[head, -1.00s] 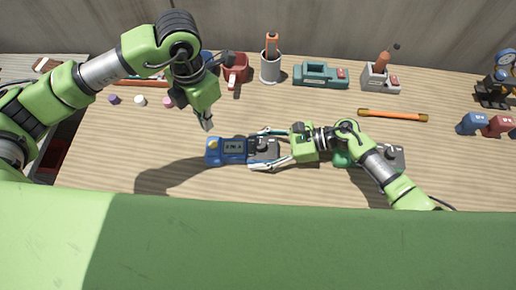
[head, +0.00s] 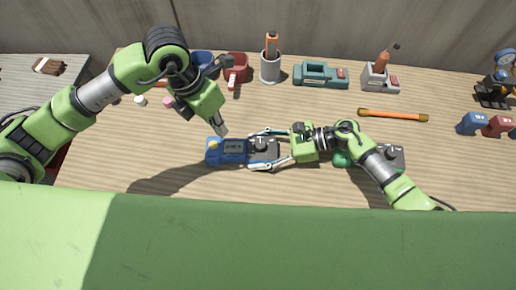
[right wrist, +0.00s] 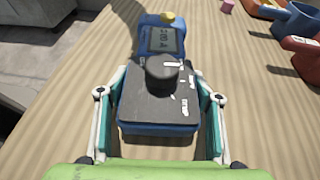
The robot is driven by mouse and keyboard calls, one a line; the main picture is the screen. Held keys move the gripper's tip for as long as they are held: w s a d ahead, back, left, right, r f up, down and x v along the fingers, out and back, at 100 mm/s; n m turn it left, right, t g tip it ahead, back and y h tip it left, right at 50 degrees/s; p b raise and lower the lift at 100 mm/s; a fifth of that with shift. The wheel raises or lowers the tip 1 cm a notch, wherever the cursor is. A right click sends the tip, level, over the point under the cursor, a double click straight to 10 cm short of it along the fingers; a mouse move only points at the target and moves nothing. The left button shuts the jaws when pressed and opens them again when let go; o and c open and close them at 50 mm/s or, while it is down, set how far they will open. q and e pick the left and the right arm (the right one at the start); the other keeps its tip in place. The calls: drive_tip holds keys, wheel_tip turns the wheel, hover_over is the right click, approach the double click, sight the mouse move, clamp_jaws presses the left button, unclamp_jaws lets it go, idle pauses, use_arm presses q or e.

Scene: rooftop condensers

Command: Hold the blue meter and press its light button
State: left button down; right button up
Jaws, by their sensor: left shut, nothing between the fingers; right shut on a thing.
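The blue meter (head: 233,147) lies on the wooden table, with a small screen, a dark dial panel and a yellow button (head: 213,146) at its left end. My right gripper (head: 270,149) is shut on the meter's dial end, a finger on each side. In the right wrist view the meter (right wrist: 160,128) sits between the fingers with its dial towards me, and the yellow button (right wrist: 167,18) shows at the far end. My left gripper (head: 222,131) is shut and empty, its tip just above the meter's upper edge near the screen; I cannot tell if it touches.
Behind stand red (head: 236,67) and blue (head: 202,60) mugs, a grey cup with an orange tool (head: 270,66), a teal device (head: 320,75) and a grey holder (head: 379,78). An orange rod (head: 393,115) lies right. The front left table is clear.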

use_arm(q)
drive_tip(key=d+n+h, duration=0.1)
drive_tip(key=d+h, duration=0.1)
drive_tip(key=r+n+t+h, duration=0.1)
drive_tip(key=n+t+h, duration=0.2)
drive_tip(key=n+t, duration=0.25)
hover_over(211, 145)
drive_tip(key=shift+m, duration=0.25)
drive_tip(key=shift+f, duration=4.2)
drive_tip(key=shift+f, duration=0.15)
